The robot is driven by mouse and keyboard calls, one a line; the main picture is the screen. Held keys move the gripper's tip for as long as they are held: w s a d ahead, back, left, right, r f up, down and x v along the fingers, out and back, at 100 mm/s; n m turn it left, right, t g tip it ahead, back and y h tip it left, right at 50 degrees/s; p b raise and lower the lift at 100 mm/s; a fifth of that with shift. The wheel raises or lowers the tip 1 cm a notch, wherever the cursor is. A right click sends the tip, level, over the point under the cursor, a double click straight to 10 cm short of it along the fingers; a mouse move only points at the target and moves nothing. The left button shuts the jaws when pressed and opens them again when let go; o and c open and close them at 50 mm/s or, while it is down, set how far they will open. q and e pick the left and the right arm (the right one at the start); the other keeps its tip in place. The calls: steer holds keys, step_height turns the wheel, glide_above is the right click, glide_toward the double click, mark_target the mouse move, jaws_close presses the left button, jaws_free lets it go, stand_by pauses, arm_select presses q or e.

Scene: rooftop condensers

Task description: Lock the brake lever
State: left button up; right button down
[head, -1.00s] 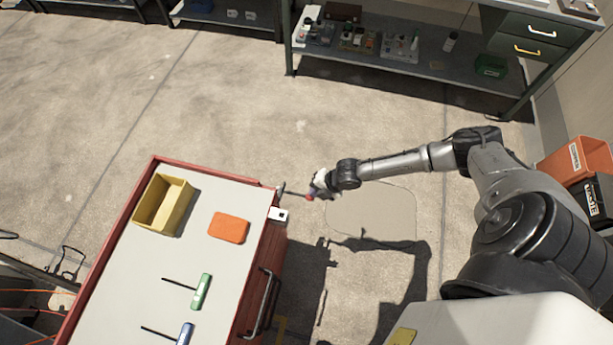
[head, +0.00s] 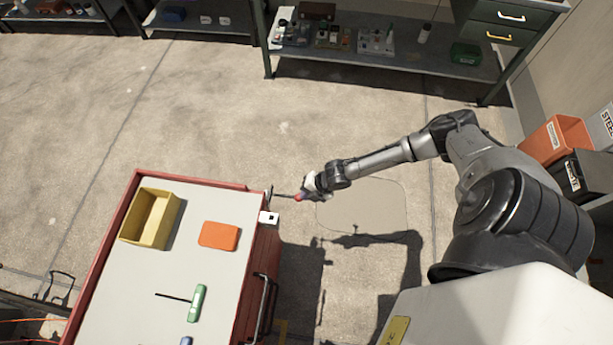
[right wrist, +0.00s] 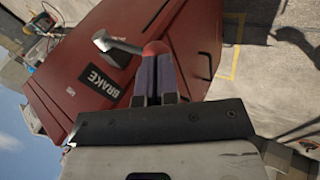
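The brake lever (head: 284,196) is a thin dark bar with a red knob, sticking out sideways from the far right corner of the red cart (head: 190,180). My right gripper (head: 301,196) is at the knob end. In the right wrist view the lever (right wrist: 124,46) runs from a grey pivot on the cart's red side to the red knob (right wrist: 155,48). The two fingers of my right gripper (right wrist: 155,72) are close together around the knob, which shows at their tips. A black BRAKE label (right wrist: 103,80) is beside the lever. My left gripper is not in view.
The cart top holds a yellow bin (head: 150,218), an orange case (head: 219,235) and a green-handled tool (head: 197,303). A workbench (head: 385,62) stands at the back; orange and black bins (head: 556,143) are at the right. The floor beyond the cart is clear.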

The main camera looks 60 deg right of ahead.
steer(key=p+v, duration=0.5)
steer(key=v, duration=0.8)
steer(key=shift+s+d, duration=0.35)
steer(key=shift+s, duration=0.1)
